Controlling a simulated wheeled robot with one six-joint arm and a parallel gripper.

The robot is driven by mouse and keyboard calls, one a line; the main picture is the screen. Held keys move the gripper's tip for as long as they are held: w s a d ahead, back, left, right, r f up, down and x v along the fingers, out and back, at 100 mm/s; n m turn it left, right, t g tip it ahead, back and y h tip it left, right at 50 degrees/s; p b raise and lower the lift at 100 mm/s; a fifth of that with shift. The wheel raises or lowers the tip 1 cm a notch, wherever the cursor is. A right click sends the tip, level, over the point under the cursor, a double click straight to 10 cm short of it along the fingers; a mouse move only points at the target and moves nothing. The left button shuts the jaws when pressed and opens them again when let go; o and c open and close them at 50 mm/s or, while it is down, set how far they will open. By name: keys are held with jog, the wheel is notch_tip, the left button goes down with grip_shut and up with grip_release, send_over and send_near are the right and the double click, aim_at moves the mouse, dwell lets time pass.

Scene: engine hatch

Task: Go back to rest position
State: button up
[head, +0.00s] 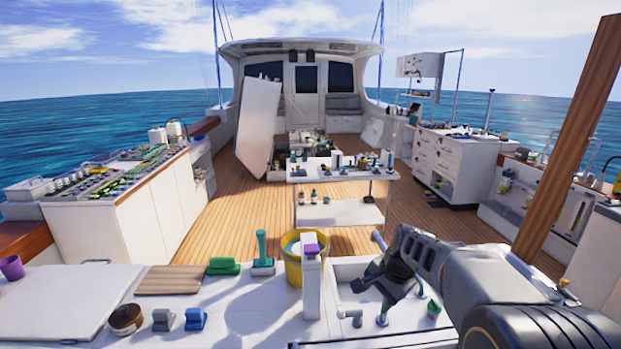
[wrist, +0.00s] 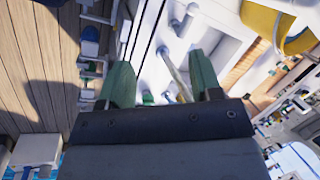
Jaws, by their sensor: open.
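My gripper (head: 372,282) is over the white sink counter at the front, right of the middle in the head view. My arm reaches in to it from the lower right. In the wrist view, the two green fingers of my gripper (wrist: 161,78) stand apart with nothing held between them. Past the fingers, a faucet (wrist: 177,78) and white counter surface show. The gripper is close to the sink (head: 370,289) in the head view; I cannot tell its exact height above it.
A yellow bucket (head: 293,272) and a white bottle with a purple cap (head: 311,285) stand left of my gripper. A green brush (head: 222,267) lies further left. A wooden post (head: 568,140) rises at the right. A white table (head: 345,174) stands ahead on open deck.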

jog(key=s+r+n+t+h, duration=0.1)
jog(key=s+n+h, duration=0.1)
jog(key=s+n, duration=0.8)
jog(key=shift+s+t+h, duration=0.3)
jog(key=shift+s+h, duration=0.1)
jog(key=shift+s, duration=3.65)
